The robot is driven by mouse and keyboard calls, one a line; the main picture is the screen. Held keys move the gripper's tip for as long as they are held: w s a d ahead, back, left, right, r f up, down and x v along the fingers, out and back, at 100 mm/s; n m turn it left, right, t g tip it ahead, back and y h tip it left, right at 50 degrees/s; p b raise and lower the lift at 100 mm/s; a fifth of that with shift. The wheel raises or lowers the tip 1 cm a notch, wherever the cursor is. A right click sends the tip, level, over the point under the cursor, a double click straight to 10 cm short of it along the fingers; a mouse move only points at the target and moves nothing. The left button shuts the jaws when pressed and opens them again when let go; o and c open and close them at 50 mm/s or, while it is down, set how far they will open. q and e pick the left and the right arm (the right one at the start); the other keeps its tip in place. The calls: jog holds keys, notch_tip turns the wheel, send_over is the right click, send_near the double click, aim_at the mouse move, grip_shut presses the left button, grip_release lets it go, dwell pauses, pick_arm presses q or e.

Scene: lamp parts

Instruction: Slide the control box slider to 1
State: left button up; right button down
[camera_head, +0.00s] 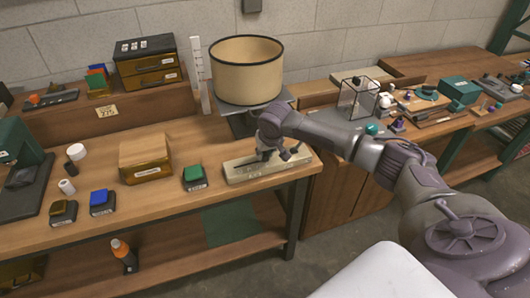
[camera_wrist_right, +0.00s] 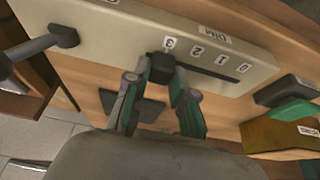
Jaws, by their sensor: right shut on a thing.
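The control box (camera_head: 240,172) is a long pale box at the right end of the near wooden bench. In the right wrist view its top (camera_wrist_right: 120,28) bears a dark slot with labels 3, 2, 1, 0 and the word DIM. The black slider knob (camera_wrist_right: 161,66) is at the slot's left end, by the 3 label (camera_wrist_right: 170,43); the 1 label (camera_wrist_right: 220,60) is further right. My right gripper (camera_head: 264,152) is over the box, and its fingers (camera_wrist_right: 162,72) are shut on the knob. My left gripper is not in view.
A dark lever with a round end (camera_wrist_right: 62,37) stands on the box, left of the slot. A lampshade (camera_head: 246,75) stands behind the box. A green block (camera_head: 193,175) and a cardboard box (camera_head: 146,160) lie to its left. Free bench shows in front of them.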

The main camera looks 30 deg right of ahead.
aim_at(246, 162)
jog(key=shift+a, duration=0.1)
jog(key=a+p, duration=0.1)
jog(key=a, duration=0.1)
jog(key=w+a+p, duration=0.1)
jog(key=a+p, duration=0.1)
jog(key=a, duration=0.1)
jog(key=shift+w+a+r+p, duration=0.15)
jog(key=shift+p, duration=0.15)
jog(key=shift+w+a, duration=0.1)
jog(key=shift+a, duration=0.15)
jog(key=c, duration=1)
grip_release()
jog(key=shift+o, duration=0.2)
